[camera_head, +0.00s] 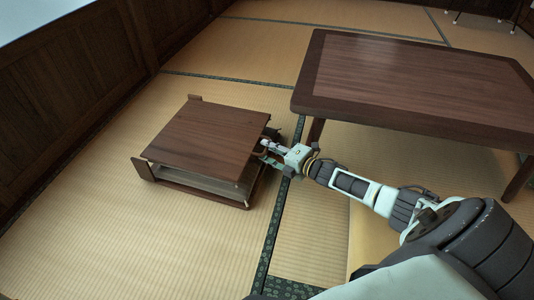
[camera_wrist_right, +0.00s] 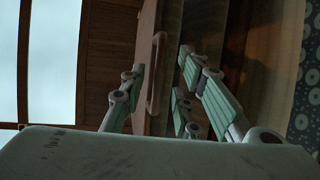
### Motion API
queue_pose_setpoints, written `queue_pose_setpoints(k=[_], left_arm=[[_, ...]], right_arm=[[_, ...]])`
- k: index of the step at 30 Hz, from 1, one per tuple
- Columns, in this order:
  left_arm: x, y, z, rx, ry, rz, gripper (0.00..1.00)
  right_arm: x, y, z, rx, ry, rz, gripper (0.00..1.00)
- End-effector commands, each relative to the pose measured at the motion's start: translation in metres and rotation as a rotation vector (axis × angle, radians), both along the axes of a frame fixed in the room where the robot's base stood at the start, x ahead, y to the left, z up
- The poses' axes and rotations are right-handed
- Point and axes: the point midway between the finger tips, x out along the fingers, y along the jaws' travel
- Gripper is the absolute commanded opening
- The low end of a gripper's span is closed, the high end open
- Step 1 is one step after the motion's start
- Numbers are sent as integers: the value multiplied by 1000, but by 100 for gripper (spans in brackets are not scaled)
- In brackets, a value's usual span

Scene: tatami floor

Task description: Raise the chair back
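The low wooden chair (camera_head: 205,140) is on the tatami at left centre, with its back folded down as a flat brown panel over the base. A gap with a pale layer shows between panel and base. My right gripper (camera_head: 266,149) is at the chair's right side, close to the panel's edge. In the right wrist view the fingers of my right gripper (camera_wrist_right: 160,90) stand apart, with a wooden edge and a loop-shaped handle (camera_wrist_right: 155,75) between them. I cannot tell whether the fingers touch it. My left gripper is not in view.
A dark wooden low table (camera_head: 420,85) stands at the right, close behind my right arm. Dark panelled walls (camera_head: 70,85) run along the left. The tatami floor (camera_head: 120,245) is clear in front and left of the chair.

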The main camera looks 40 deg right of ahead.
Motion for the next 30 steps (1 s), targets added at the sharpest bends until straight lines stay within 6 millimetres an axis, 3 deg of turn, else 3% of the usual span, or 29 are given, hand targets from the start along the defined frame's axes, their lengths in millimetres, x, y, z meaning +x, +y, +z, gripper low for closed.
queue_pose_setpoints(k=[5, 14, 24, 30], left_arm=[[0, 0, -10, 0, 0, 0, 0], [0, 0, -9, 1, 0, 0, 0], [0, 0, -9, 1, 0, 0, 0], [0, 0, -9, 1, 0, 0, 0]], right_arm=[[12, 3, -3, 1, 0, -1, 29], [13, 3, -2, 1, 1, -1, 29], [13, 3, -2, 1, 1, -1, 0], [13, 3, -2, 0, 1, 0, 0]])
